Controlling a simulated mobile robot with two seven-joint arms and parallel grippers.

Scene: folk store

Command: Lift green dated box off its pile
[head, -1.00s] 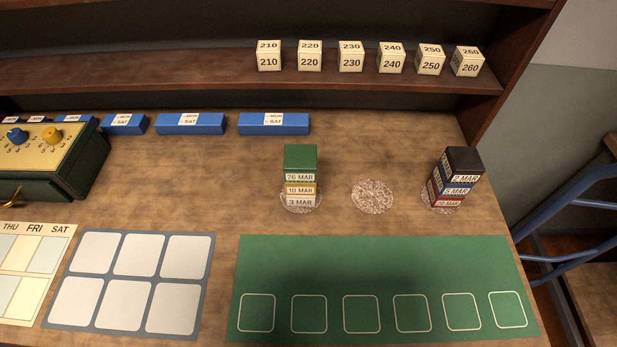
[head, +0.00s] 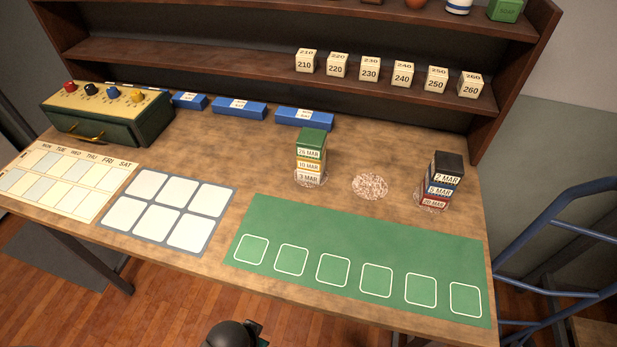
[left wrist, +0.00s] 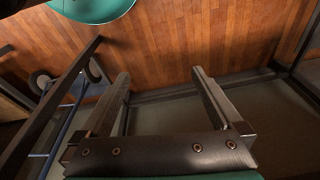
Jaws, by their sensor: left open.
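The green box (head: 311,140), labelled 26 MAR, sits on top of a pile in the head view. Under it are a yellow-banded box (head: 309,166) labelled 10 MAR and a bottom box (head: 309,177) labelled 3 MAR. The pile stands upright on a round speckled spot. My left gripper (left wrist: 160,75) shows in the left wrist view, open and empty, with wooden floor beyond it and no box in sight. A dark part of mine shows at the bottom edge of the head view, well apart from the pile. My right gripper is not in view.
A bare speckled spot (head: 370,186) lies right of the pile. Beyond it stands another pile (head: 441,183) with a black top box. A green mat (head: 360,258) lies in front. Blue boxes (head: 304,117) and a shelf (head: 280,62) are behind.

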